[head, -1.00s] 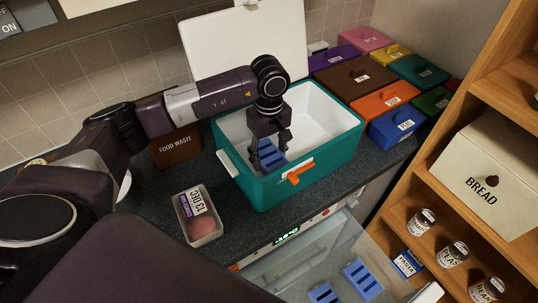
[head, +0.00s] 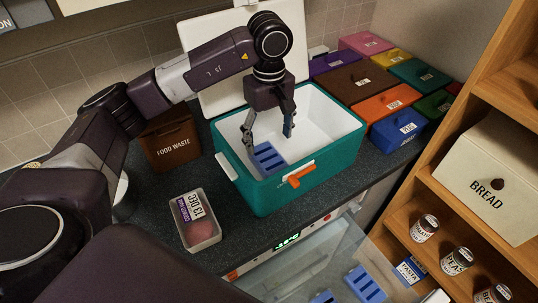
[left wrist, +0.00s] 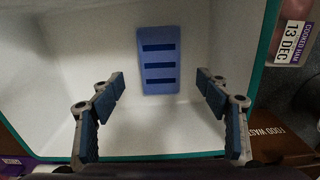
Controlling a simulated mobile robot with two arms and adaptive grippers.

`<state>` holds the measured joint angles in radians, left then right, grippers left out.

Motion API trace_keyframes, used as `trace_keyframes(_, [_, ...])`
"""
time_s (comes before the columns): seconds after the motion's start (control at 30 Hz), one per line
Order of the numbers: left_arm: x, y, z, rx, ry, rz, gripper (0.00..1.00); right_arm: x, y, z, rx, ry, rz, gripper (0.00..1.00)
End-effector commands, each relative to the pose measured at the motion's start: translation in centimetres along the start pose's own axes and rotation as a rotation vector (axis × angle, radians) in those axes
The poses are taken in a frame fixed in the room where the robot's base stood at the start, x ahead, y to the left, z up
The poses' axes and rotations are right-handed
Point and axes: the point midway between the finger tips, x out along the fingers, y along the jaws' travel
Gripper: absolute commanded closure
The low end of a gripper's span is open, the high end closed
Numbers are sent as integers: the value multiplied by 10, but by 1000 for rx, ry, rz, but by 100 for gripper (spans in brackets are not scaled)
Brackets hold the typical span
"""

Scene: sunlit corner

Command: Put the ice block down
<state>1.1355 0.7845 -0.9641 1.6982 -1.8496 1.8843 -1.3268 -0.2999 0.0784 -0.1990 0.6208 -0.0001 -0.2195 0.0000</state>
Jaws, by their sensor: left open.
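The blue ice block (head: 268,157), with dark slots across its top, lies on the floor of the teal cooler (head: 307,180), near its front left corner in the head view. In the left wrist view the ice block (left wrist: 158,60) lies flat on the white floor, beyond the fingertips and apart from them. My left gripper (head: 269,136) is open and empty above the block, inside the cooler opening. Its two fingers (left wrist: 163,88) stand wide apart in the wrist view. My right gripper is not in view.
A clear container (head: 203,232) with a date label stands left of the cooler. A brown food waste bin (head: 170,150) is behind it. Coloured lidded boxes (head: 385,103) crowd the right. More blue blocks (head: 366,284) lie below the counter edge. The white lid (head: 215,75) stands open.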

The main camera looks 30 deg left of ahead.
Motion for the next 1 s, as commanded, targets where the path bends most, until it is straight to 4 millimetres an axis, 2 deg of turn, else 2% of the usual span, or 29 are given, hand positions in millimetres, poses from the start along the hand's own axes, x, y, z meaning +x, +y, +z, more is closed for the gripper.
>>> trace_keyframes(0.1, [-19, 1, 0, 0, 2, 3, 31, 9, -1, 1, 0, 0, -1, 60])
trace_keyframes(0.3, [-37, 1, 0, 0, 0, 1, 31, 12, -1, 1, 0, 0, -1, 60])
trace_keyframes(1.0, [-40, 0, 0, 0, -1, 0, 31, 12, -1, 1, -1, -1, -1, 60])
